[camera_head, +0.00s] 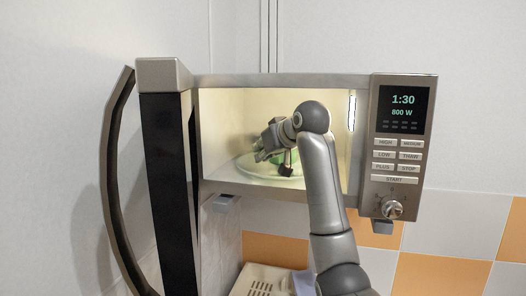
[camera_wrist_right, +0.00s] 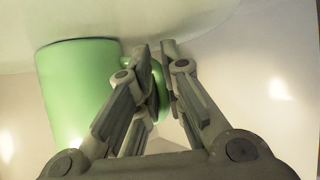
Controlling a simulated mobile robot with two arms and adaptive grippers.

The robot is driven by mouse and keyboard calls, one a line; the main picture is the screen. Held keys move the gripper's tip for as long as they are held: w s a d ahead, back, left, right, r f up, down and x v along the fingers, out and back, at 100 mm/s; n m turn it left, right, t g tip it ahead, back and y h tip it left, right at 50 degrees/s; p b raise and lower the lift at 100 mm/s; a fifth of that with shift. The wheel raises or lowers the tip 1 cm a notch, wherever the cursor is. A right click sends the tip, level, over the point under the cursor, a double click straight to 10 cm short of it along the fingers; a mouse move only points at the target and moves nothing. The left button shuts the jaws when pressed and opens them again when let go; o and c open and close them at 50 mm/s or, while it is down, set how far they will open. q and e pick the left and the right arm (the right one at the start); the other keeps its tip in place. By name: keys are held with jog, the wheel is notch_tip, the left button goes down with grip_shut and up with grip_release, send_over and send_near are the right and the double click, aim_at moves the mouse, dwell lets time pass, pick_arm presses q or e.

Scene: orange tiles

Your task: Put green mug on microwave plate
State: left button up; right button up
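The green mug (camera_head: 290,157) is inside the open microwave (camera_head: 280,80), mostly hidden by my right gripper (camera_head: 264,152) in the head view. It stands at the round pale microwave plate (camera_head: 248,166); the base contact is hidden there. In the right wrist view the mug (camera_wrist_right: 75,95) is left of my right gripper (camera_wrist_right: 155,50), its flat end against the pale surface at the top. The gripper's fingers are close together, one on each side of the mug's handle (camera_wrist_right: 161,75). I cannot tell whether they press on it. My left gripper is out of view.
The microwave door (camera_head: 165,180) is swung open at the left, with a long curved handle (camera_head: 118,180). The control panel (camera_head: 398,150) is at the right. My right arm enters past the cavity's lower edge, near its right side. A pale slotted object (camera_head: 262,282) is below.

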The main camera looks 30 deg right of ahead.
jog(key=o, duration=0.4)
jog(key=shift+s, duration=0.1)
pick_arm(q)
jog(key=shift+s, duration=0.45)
pick_arm(e)
jog(key=shift+o, duration=0.2)
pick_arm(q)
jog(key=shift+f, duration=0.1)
pick_arm(e)
jog(key=shift+r, duration=0.15)
jog(key=shift+s+r, duration=0.1)
jog(key=shift+s, duration=0.25)
jog(key=b+v, duration=0.4)
jog(key=v, duration=0.6)
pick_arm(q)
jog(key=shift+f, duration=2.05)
pick_arm(e)
jog(key=shift+s+a+r, duration=0.1)
jog(key=shift+s+r, duration=0.2)
jog(key=shift+s, duration=0.3)
jog(key=shift+a, duration=0.1)
